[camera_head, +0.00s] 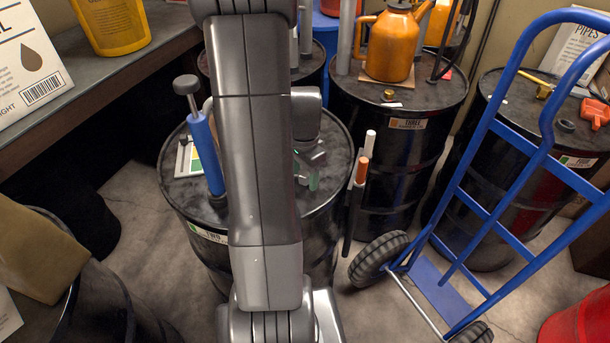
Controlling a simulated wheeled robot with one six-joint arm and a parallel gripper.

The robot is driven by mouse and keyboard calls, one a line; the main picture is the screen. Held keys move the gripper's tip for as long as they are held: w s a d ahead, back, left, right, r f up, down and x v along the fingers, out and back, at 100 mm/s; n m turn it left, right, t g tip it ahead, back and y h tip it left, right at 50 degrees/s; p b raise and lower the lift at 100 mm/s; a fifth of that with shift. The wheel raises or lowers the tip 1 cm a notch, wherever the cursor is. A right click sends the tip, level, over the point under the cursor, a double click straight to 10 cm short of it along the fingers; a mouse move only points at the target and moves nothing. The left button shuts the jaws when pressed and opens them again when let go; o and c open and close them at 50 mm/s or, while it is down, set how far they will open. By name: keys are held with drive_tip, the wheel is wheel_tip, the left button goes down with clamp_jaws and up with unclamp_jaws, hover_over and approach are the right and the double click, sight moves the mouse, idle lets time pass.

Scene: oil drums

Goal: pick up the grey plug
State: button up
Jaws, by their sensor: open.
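A small dark grey round plug (565,126) lies on top of the black drum at the right, left of an orange-red tool. It is the only grey plug I can make out clearly. My gripper (308,180) is over the top of the drum labelled TWO (330,205), far to the left of that plug. It is partly hidden behind my arm. It looks open, with a small green thing at its fingers; I cannot tell whether they touch. My arm hides the middle of this drum top.
A blue pump (205,150) and a card (187,160) are on drum TWO. Drum THREE (400,150) holds an orange can (391,45) and a brass cap (389,95). A blue hand truck (480,190) stands before the right drum. A bench (110,85) is at left.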

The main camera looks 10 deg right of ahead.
drive_tip(key=shift+f, duration=0.3)
drive_tip(key=shift+c, duration=0.3)
drive_tip(key=c, duration=1)
